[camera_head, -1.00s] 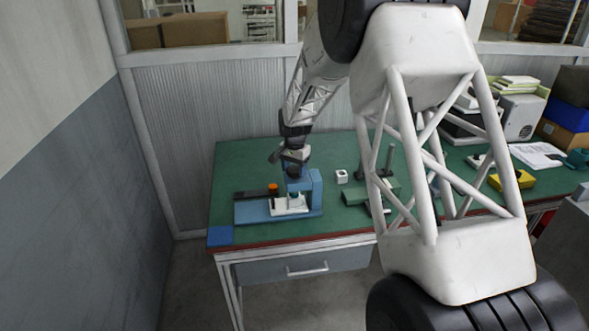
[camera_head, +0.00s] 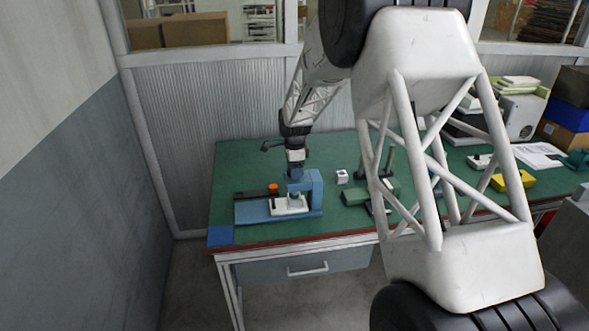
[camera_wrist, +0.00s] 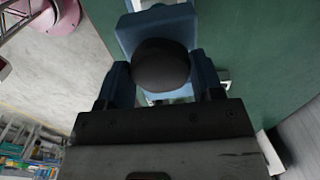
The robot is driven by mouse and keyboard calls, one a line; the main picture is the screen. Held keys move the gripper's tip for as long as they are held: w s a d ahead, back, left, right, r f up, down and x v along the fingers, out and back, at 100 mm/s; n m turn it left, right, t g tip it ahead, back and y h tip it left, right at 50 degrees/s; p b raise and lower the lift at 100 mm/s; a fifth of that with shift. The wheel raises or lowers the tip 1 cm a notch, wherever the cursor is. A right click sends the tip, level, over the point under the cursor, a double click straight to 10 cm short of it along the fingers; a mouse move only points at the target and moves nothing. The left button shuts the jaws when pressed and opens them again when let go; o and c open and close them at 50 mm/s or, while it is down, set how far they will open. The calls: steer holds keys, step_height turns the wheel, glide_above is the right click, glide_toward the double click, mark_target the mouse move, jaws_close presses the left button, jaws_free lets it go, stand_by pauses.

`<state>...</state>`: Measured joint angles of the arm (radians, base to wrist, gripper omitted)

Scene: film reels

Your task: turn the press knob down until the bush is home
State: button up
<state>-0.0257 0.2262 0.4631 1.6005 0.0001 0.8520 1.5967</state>
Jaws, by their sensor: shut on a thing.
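The press knob (camera_wrist: 160,66) is a dark round cap in the wrist view, above the blue press (camera_wrist: 160,25). My gripper (camera_wrist: 162,75) has one blue finger on each side of the knob and is shut on it. In the head view my gripper (camera_head: 296,174) points straight down over the blue press (camera_head: 316,192) and hides the knob there. A white block (camera_head: 288,209) sits in the press, with a small teal piece (camera_head: 293,197) on top under the press head. I cannot tell which part is the bush or how deep it sits.
A black strip with an orange cap (camera_head: 272,188) lies left of the press. A small white cube (camera_head: 342,177) and a green fixture (camera_head: 356,194) stand to the right. A blue square (camera_head: 220,236) marks the green bench's front left corner.

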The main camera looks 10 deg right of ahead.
steer(key=shift+m, duration=0.4)
steer(key=o, duration=0.9)
steer(key=shift+r, duration=0.1)
steer(key=shift+r, duration=3.85)
